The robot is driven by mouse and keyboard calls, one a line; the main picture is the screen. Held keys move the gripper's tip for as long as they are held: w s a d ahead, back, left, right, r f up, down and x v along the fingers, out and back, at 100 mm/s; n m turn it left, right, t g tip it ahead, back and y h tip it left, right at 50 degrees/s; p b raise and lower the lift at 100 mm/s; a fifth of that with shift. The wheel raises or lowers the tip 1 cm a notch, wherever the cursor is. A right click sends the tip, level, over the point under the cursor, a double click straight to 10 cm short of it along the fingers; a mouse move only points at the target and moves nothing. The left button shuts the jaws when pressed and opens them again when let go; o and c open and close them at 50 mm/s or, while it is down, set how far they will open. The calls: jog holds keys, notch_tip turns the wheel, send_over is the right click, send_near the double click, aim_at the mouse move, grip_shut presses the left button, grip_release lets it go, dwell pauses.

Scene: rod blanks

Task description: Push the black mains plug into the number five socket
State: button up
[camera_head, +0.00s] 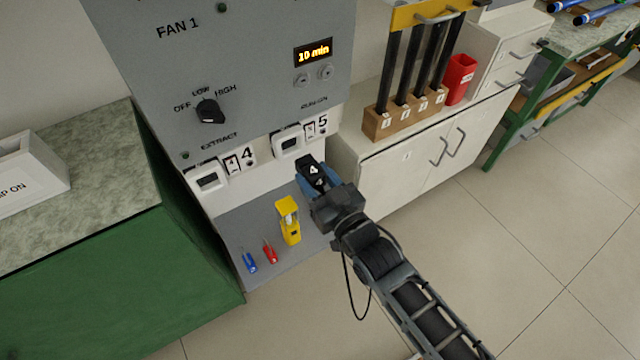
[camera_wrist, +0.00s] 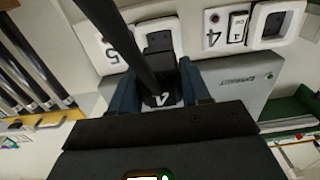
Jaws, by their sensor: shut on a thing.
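The black mains plug (camera_head: 307,169), with a white 4 on it, is held between the blue fingers of my gripper (camera_head: 318,182). In the wrist view the black plug (camera_wrist: 158,98) sits between both fingers (camera_wrist: 160,92), with a thick black cable crossing in front. The number five socket (camera_head: 288,144) is a white-framed outlet on the grey panel, beside its 5 label (camera_head: 321,122). The plug is just right of and below this socket in the head view.
The number four socket (camera_head: 207,180) is empty, left of socket five. A yellow device (camera_head: 288,221), a blue tool (camera_head: 249,262) and a red tool (camera_head: 270,252) are on the grey shelf (camera_head: 262,208) below. A wooden rod rack (camera_head: 378,126) stands right.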

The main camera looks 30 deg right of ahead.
aim_at(306, 166)
jog(key=shift+w+b, duration=0.55)
jog(key=shift+w, duration=1.4)
jog(key=shift+w+b, duration=0.9)
jog(key=shift+w, duration=0.65)
dwell(0.5)
jog(key=o, duration=1.2)
jog(key=shift+o, duration=0.2)
jog(key=shift+s+b, duration=0.5)
jog(key=shift+s, duration=3.4)
